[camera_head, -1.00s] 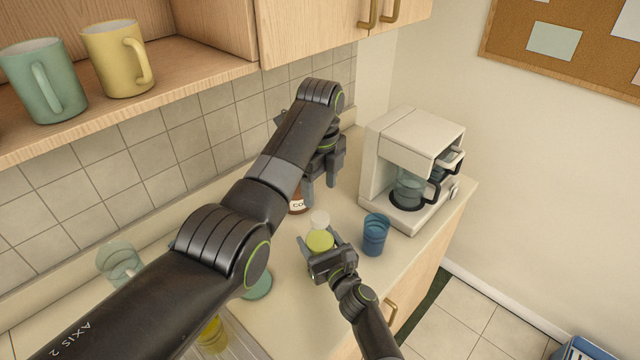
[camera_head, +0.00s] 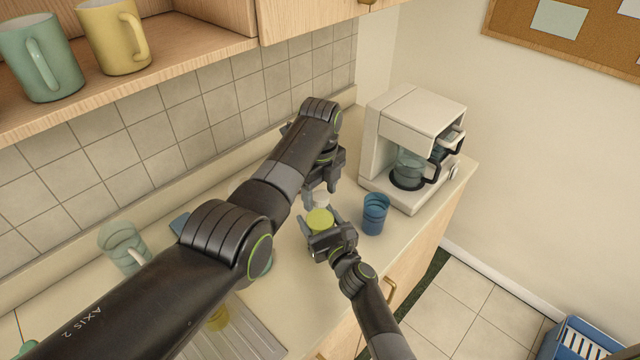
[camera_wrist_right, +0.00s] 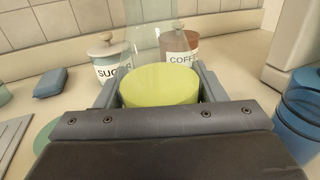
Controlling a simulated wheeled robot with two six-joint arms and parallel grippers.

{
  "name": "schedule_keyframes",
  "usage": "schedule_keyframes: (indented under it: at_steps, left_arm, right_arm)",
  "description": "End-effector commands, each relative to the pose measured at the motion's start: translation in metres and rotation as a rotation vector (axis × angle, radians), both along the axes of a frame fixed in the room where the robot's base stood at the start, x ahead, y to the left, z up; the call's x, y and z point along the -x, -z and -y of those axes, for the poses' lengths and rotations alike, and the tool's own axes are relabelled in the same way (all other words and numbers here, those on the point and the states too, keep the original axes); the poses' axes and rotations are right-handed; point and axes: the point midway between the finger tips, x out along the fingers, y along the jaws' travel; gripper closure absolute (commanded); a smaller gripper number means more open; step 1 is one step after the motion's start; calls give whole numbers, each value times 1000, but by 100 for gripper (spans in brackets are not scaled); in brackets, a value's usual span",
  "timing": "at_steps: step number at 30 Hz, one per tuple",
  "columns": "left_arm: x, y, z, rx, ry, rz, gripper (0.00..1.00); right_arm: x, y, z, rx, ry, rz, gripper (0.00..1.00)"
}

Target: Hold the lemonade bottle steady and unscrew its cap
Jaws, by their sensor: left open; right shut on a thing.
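The lemonade bottle (camera_head: 319,221) stands on the counter, its yellow-green body showing below a pale cap (camera_head: 321,199). My right gripper (camera_head: 321,224) comes in from the lower right and is shut around the bottle's body. In the right wrist view the yellow-green lemonade (camera_wrist_right: 160,84) sits between the two fingers, with clear glass above it. My left gripper (camera_head: 321,190) is open and points down just above the bottle, its fingers around the cap's level. I cannot tell whether they touch the cap.
A blue cup (camera_head: 375,213) stands close right of the bottle, before a white coffee maker (camera_head: 412,143). Sugar (camera_wrist_right: 108,63) and coffee (camera_wrist_right: 180,47) jars stand behind the bottle.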

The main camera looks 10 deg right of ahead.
Motion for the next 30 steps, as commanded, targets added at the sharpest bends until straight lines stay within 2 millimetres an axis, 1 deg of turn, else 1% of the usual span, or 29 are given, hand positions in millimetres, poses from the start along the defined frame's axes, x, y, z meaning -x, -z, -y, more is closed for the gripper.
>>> schedule_keyframes:
  at_steps: [4, 5, 12, 15, 24, 26, 30]
  left_arm:
    - [0, 0, 0, 0, 0, 0, 41]
    - [0, 0, 0, 0, 0, 0, 44]
    - [0, 0, 0, 0, 0, 0, 76]
    - [0, 0, 0, 0, 0, 0, 88]
    - [0, 0, 0, 0, -21, 0, 89]
    - [0, 0, 0, 1, -63, 1, 89]
    - [0, -1, 0, 1, -256, 1, 89]
  right_arm:
    - [0, -1, 0, -1, 0, 1, 100]
    - [0, -1, 0, -1, 0, 1, 100]
    - [0, -1, 0, 0, 0, 1, 100]
    - [0, -1, 0, 0, 0, 1, 100]
    - [0, -1, 0, 0, 0, 1, 100]
    - [0, -1, 0, 0, 0, 1, 100]
    - [0, -1, 0, 0, 0, 1, 100]
